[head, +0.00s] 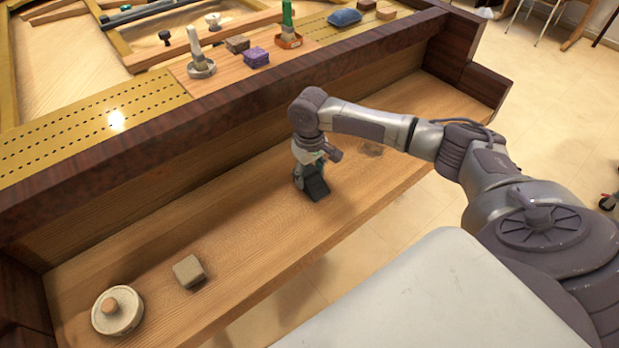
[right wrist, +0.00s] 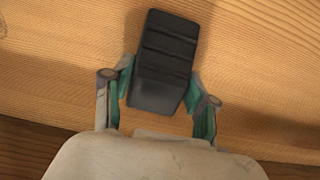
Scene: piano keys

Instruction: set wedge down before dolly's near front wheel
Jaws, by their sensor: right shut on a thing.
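A black wedge (head: 315,184) with ridges across its face is in my right gripper (head: 308,165), over the wooden keybed shelf (head: 236,226). In the right wrist view, the wedge (right wrist: 167,50) sits between the two green-lined fingers of my right gripper (right wrist: 160,85), with its ridged end reaching past the fingertips. I cannot tell whether the wedge touches the shelf. No dolly can be made out for sure; a small dark and red wheel (head: 607,202) shows at the right edge on the floor. My left gripper is not in view.
A beige block (head: 188,271) and a round pale container with a knob (head: 117,311) lie on the shelf's left part. A dark wooden rail (head: 200,125) runs behind it. A blue pad (head: 345,17), purple block (head: 256,57) and brushes stand beyond. The shelf's middle is clear.

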